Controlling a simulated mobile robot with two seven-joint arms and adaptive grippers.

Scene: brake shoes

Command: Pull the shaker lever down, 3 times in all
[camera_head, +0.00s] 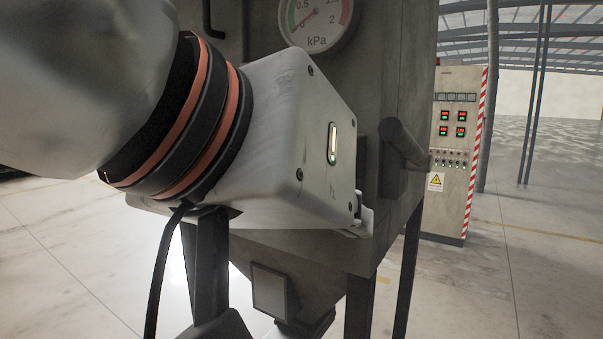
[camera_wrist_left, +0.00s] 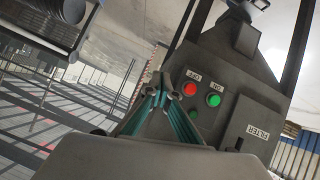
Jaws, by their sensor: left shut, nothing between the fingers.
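A thick dark cylindrical handle, which looks like the shaker lever (camera_head: 404,143), sticks out from the side of the grey machine (camera_head: 405,60) and slants down to the right in the head view. My left arm comes in from the left in front of the machine, and its pale wrist housing hides the fingers there. In the left wrist view my left gripper (camera_wrist_left: 164,88) is shut and empty, its teal fingers close together. They point toward a dark panel with red and green buttons. I cannot make out the lever surely in that view. My right gripper is out of view.
A round kPa gauge (camera_head: 318,18) is on the machine's front. A control cabinet (camera_head: 452,155) with a red-and-white striped edge stands behind at the right. The floor (camera_head: 510,255) at the right is open. A FILTER label (camera_wrist_left: 258,132) shows in the left wrist view.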

